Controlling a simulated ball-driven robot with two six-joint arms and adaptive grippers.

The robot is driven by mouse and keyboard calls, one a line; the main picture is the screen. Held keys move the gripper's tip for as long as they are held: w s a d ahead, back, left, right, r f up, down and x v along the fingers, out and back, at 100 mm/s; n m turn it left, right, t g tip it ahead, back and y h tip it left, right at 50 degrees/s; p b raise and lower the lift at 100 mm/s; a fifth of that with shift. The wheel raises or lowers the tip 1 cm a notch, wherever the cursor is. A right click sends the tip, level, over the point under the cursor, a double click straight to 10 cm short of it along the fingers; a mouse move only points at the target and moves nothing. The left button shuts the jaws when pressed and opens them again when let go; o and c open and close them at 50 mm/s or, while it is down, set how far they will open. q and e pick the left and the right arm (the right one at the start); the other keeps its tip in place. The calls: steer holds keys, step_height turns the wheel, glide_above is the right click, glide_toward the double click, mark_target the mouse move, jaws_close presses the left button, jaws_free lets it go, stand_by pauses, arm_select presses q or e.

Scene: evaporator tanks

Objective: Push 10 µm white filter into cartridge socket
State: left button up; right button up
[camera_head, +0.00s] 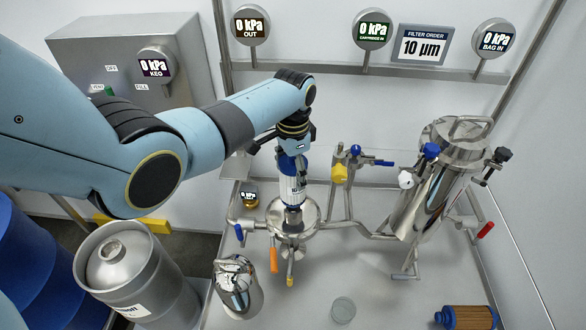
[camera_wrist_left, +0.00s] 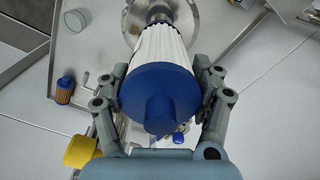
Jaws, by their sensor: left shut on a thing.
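The white pleated filter (camera_head: 292,187) has a blue end cap and stands upright over the round steel cartridge socket (camera_head: 308,213). My left gripper (camera_head: 292,158) is above it, shut on its blue upper end. In the left wrist view the white pleats (camera_wrist_left: 165,45) and the blue cap (camera_wrist_left: 158,95) lie between the fingers of my left gripper (camera_wrist_left: 163,82). The filter's lower end is at the socket's middle, where the steel socket (camera_wrist_left: 187,15) also shows. I cannot tell how deep it sits. My right gripper is not in view.
A "10 µm" order sign (camera_head: 421,45) hangs on the back wall. A tan filter with blue ends (camera_head: 470,318) lies at the front right, near a clear cup (camera_head: 343,310). A steel bag housing (camera_head: 440,180), valve pipes and a small steel vessel (camera_head: 238,287) surround the socket.

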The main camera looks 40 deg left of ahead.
mark_target(293, 161)
arm_select(q)
steer(key=shift+f, duration=0.3)
steer(key=shift+f+b, duration=1.35)
steer(key=shift+f, duration=0.15)
steer(key=o, duration=1.5)
steer(key=shift+c, duration=0.2)
steer(key=shift+r, duration=0.1)
step_height(293, 161, up, 5)
steer(key=p, duration=0.5)
steer(key=shift+r+p, duration=0.9)
steer(key=shift+r, duration=0.05)
steer(key=shift+f, duration=0.1)
